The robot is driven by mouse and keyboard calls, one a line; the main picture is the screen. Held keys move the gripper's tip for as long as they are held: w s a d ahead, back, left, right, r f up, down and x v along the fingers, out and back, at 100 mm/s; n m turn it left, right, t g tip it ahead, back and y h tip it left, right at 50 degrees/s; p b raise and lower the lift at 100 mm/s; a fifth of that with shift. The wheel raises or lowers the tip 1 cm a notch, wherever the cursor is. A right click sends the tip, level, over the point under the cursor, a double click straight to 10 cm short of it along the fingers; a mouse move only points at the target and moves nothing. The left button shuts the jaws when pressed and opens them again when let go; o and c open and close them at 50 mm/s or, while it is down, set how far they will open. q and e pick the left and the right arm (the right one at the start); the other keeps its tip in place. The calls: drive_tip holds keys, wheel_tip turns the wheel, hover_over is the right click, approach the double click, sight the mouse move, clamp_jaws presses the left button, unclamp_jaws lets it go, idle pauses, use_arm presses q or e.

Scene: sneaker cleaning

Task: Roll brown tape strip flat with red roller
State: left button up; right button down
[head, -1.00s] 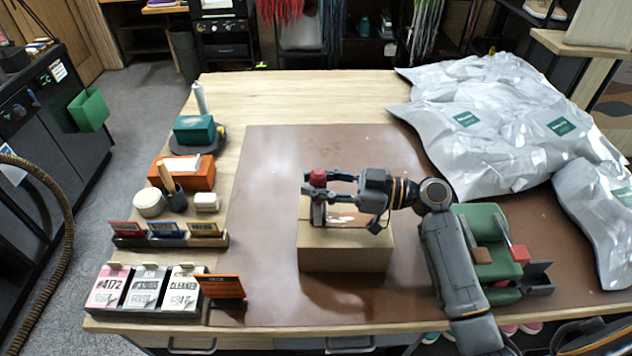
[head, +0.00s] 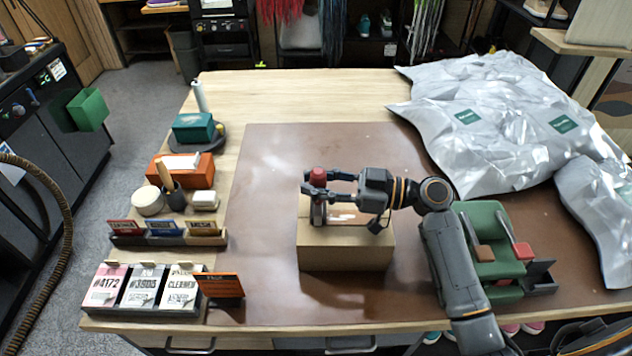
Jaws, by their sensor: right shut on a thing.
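A cardboard box (head: 345,256) stands on the brown mat, with a pale, shiny patch on its top. My right gripper (head: 312,190) reaches over the box from the right and is shut on the red roller (head: 318,175). The roller's red top sticks up above the fingers, and its lower part is down at the box top. I cannot tell whether it presses on the surface. The brown tape strip cannot be made out clearly; the gripper and arm cover part of the box top. My left gripper is not in view.
The brown mat (head: 262,270) is bare left of the box. Card holders, a white jar (head: 148,201) and an orange box (head: 196,176) line the left edge. A green seat-like stand (head: 487,240) is at right. Silver bags (head: 490,120) cover the back right.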

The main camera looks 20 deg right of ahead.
drive_tip(key=shift+d+f+b, duration=0.1)
drive_tip(key=shift+f+b, duration=0.2)
drive_tip(key=shift+b, duration=0.1)
idle(0.6)
drive_tip(key=shift+b+v, duration=0.65)
drive_tip(key=shift+v, duration=0.2)
drive_tip(key=shift+d, duration=0.1)
